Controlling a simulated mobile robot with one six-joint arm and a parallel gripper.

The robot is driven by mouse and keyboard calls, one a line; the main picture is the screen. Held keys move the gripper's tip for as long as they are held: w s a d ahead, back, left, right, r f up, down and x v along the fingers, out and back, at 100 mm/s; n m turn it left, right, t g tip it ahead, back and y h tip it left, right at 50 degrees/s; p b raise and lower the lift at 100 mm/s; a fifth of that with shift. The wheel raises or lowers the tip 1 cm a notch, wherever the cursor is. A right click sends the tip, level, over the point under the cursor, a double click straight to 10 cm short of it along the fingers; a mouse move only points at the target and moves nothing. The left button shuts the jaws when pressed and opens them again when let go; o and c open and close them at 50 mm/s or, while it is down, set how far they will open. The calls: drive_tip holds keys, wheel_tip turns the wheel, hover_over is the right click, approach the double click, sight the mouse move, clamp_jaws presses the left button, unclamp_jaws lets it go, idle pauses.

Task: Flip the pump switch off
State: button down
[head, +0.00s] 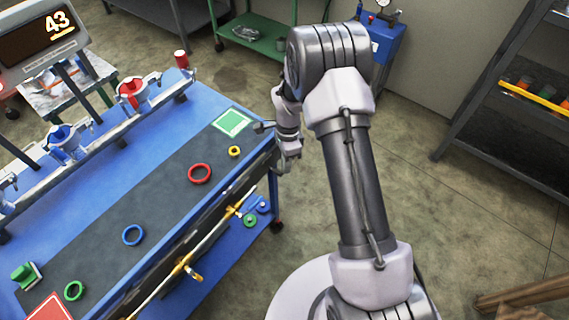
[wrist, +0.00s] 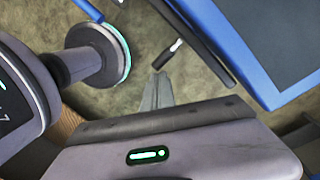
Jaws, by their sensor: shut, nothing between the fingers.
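The blue pump unit (head: 384,42) with a round gauge on top stands on the floor at the back, beyond my arm in the head view. My arm partly hides it, and I cannot make out its switch. My gripper (wrist: 158,92) is shut and empty in the wrist view, pointing over the floor. In the head view my wrist is beside the right end of the blue workbench (head: 95,165), well in front of the pump unit. A small dark piece with a white mark (wrist: 168,54) shows just past the fingertips; I cannot tell what it is.
The workbench holds coloured rings, including a red ring (head: 199,174) and a blue ring (head: 133,235), and a clamp rail. A green cart (head: 262,42) stands at the back and a dark shelf (head: 470,105) at the right. The floor between is open.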

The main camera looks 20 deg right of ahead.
drive_tip(key=shift+s+d+f+b, duration=0.2)
drive_tip(key=shift+f+b, duration=0.1)
drive_tip(key=shift+f, duration=0.35)
drive_tip(key=shift+s+d+f+b, duration=0.15)
drive_tip(key=shift+f+b, duration=0.1)
drive_tip(key=shift+f, duration=0.35)
drive_tip(key=shift+w+a+r, duration=0.1)
drive_tip(key=shift+a, duration=0.05)
idle(0.7)
drive_tip(key=shift+w+a+r, duration=0.3)
drive_tip(key=shift+w+a, duration=0.05)
drive_tip(key=shift+w, duration=0.1)
drive_tip(key=s+d+r+p, duration=0.3)
drive_tip(key=d+r+p, duration=0.2)
drive_tip(key=d+r, duration=0.3)
drive_tip(key=shift+s+d+r, duration=0.25)
drive_tip(key=shift+s+r, duration=0.05)
drive_tip(key=shift+r, duration=0.25)
